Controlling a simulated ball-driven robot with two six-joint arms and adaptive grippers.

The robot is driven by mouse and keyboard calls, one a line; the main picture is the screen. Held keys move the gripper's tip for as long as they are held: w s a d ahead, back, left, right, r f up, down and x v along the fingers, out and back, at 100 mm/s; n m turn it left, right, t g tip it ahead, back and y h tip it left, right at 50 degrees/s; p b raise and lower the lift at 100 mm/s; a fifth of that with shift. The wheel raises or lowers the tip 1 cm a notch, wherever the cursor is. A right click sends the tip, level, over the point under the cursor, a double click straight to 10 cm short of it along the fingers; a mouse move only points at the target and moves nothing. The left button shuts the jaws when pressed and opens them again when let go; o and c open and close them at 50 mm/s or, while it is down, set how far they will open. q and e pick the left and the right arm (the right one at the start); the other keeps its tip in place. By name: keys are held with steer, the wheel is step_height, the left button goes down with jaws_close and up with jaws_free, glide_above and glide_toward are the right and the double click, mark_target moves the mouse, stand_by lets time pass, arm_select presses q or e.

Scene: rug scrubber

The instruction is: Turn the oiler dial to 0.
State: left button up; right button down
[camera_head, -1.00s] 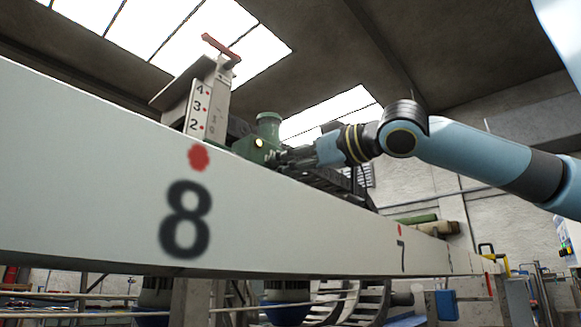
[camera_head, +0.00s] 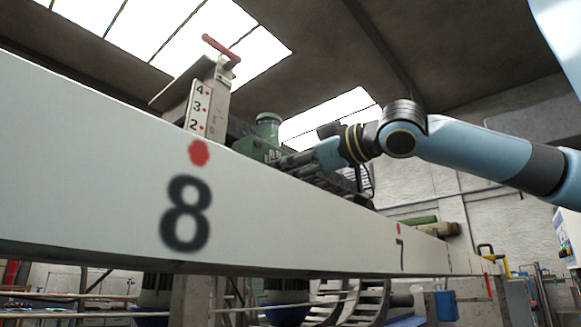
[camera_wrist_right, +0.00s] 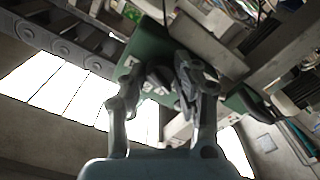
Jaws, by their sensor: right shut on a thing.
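The green oiler (camera_head: 268,127) stands behind the long white beam, near the middle of the head view. Its green body also shows in the right wrist view (camera_wrist_right: 148,45). My right gripper (camera_head: 284,160) reaches it from the right, with the fingertips at its right side. In the wrist view the fingers (camera_wrist_right: 168,80) are closed together against the green body, shut on the dial. The dial is mostly hidden by the fingers, and I cannot read its number. My left gripper is in neither current view.
The white beam (camera_head: 100,165), marked 8 and 7, crosses in front of the oiler. An upright scale plate (camera_head: 196,106) with 4, 3, 2 and a red handle (camera_head: 221,47) stand to its left. A dark slatted track runs beside the gripper.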

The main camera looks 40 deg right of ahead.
mark_target(278, 127)
steer(key=c, duration=1)
jaws_free()
step_height(278, 127, up, 10)
steer(key=shift+r, duration=0.1)
